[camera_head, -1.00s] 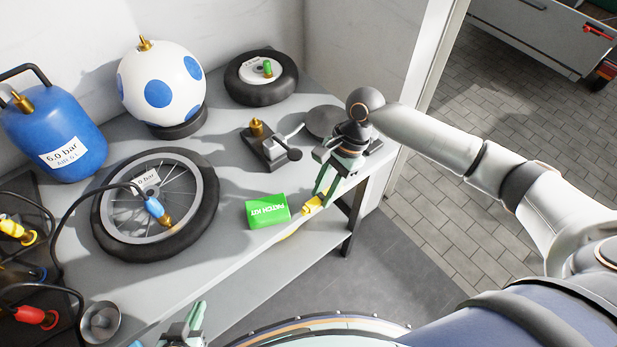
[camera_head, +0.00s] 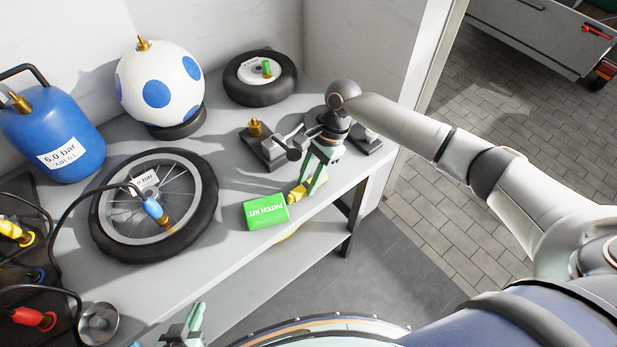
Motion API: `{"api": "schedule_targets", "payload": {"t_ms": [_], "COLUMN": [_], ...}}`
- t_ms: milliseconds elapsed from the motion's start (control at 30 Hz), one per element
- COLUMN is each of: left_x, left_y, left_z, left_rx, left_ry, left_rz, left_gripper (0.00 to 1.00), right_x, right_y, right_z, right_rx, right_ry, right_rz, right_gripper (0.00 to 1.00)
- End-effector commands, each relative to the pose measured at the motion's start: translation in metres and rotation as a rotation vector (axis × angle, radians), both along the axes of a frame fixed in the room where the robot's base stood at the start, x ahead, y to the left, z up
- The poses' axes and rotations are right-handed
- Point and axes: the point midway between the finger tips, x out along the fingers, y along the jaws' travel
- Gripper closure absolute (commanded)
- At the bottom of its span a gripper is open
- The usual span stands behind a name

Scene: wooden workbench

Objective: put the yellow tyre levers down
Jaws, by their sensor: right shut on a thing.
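The yellow tyre levers (camera_head: 298,194) are between the fingers of my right gripper (camera_head: 311,184), which is shut on them. They are at the bench's front edge, just right of the green patch kit (camera_head: 266,211). I cannot tell whether they touch the bench top. My fingers partly hide them. My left gripper (camera_head: 186,327) is at the bottom edge of the view, apart from the levers and partly cut off. Its opening is not clear.
A spoked wheel (camera_head: 208,207) lies left of the patch kit. A dark device with a brass fitting (camera_head: 262,146) stands just behind my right gripper. A spotted ball (camera_head: 180,67), a blue tank (camera_head: 55,125) and a small tyre (camera_head: 258,93) stand further back.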

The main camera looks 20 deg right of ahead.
Motion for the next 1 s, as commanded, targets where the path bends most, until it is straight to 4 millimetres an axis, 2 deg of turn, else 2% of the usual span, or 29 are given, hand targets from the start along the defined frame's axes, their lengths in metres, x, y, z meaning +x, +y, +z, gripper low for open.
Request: {"api": "schedule_targets", "payload": {"t_ms": [33,267,567,767,1000], "left_x": [0.0,0.0,0.0,0.0,0.0], "left_y": [0.0,0.0,0.0,0.0,0.0], "left_z": [0.001,0.0,-0.001,0.002,0.004], "left_rx": [0.0,0.0,0.0,0.0,0.0], "left_ry": [0.0,0.0,-0.001,-0.001,-0.001], "left_rz": [0.0,0.0,0.0,0.0,0.0], "left_gripper": [1.0,1.0,1.0,1.0,1.0], "right_x": [0.0,0.0,0.0,0.004,0.011], "right_y": [0.0,0.0,0.0,-0.01,-0.028], "right_z": [0.0,0.0,0.001,0.028,0.076], "right_rx": [0.0,0.0,0.0,0.001,0.001], "right_ry": [0.0,0.0,-0.001,-0.002,-0.003], "right_rz": [0.0,0.0,0.0,-0.002,-0.002], "right_gripper": [0.68,0.42,0.41,0.41,0.41]}}
